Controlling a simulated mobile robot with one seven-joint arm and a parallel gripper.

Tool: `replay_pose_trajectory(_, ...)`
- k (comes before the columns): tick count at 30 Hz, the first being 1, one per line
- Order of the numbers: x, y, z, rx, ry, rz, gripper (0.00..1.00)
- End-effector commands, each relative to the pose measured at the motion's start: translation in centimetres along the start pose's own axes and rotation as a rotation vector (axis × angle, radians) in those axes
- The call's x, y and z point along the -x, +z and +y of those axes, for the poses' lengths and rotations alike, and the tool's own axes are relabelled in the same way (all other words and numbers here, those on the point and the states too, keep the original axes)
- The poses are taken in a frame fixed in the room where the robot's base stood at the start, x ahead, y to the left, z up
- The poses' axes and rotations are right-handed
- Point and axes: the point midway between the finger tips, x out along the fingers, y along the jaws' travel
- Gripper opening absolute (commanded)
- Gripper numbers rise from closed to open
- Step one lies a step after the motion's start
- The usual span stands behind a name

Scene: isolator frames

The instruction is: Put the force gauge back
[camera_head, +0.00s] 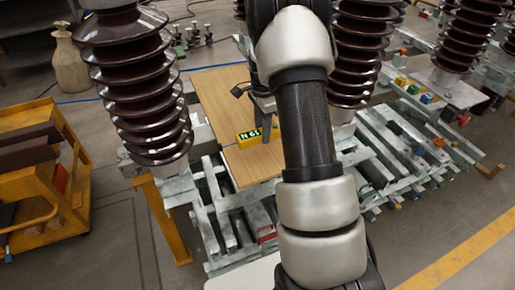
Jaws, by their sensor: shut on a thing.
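The force gauge (242,143) is a small yellow block with a dark face and light green characters. It shows just left of my arm, over the wooden board (215,88). My gripper (265,124) is partly hidden behind my own arm and points down at the gauge. It is shut on the gauge, at its right part. The gauge's right end is hidden, and I cannot tell whether its underside touches the board.
Ribbed brown insulators (150,95) stand left and right of the board. Galvanised steel frames (235,215) lie around it. An orange cart (40,180) stands at the left, near a beige bottle-shaped object (70,62). Bare floor shows at lower left.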

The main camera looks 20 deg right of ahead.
Motion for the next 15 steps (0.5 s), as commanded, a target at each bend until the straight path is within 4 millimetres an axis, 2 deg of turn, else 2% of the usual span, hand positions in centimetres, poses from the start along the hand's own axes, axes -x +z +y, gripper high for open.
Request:
replay_pose_trajectory(1, -0.8, 0.0, 0.0, -0.001, 0.000, 0.000, 0.00)
replay_pose_trajectory(7, -2.2, 0.0, -0.1, 0.000, -0.001, 0.001, 0.00)
replay_pose_trajectory(15, -5.4, 0.0, -0.1, 0.000, -0.001, 0.001, 0.00)
